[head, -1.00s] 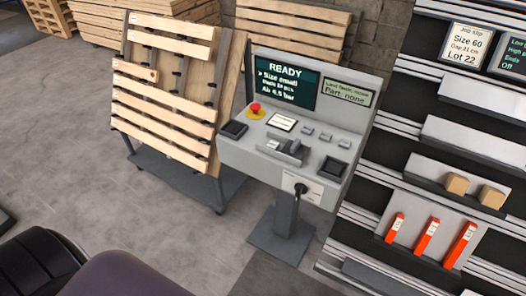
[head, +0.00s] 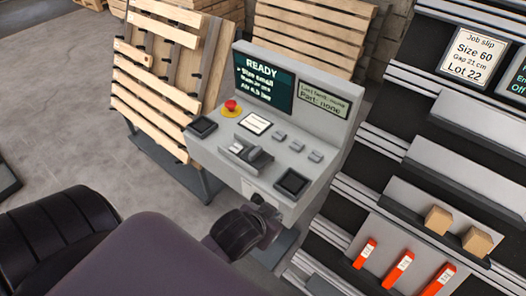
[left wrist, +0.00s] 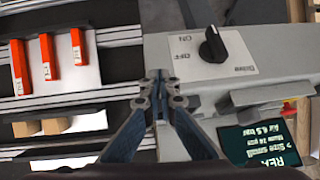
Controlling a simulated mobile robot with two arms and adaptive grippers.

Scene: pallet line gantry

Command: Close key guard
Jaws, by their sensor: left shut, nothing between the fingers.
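The grey console (head: 222,165) stands in the middle of the head view, with its screen reading READY. In the left wrist view a black Drive switch (left wrist: 213,46) sits on a white label marked ON and OFF on the console's front. No part is clearly marked as the key guard; I cannot tell which piece it is. My left gripper (head: 264,208) is at the console's front edge, partly hidden by its own arm. In the left wrist view the left gripper (left wrist: 160,82) is shut and empty, beside the switch label. My right gripper is not in view.
The console top carries a red stop button (head: 231,108), a grey raised fitting (head: 243,153) and small keys. A rack with orange-red tags (head: 398,270) and tan blocks (head: 437,220) stands close on the right. A slatted wooden pallet (head: 150,100) leans behind left.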

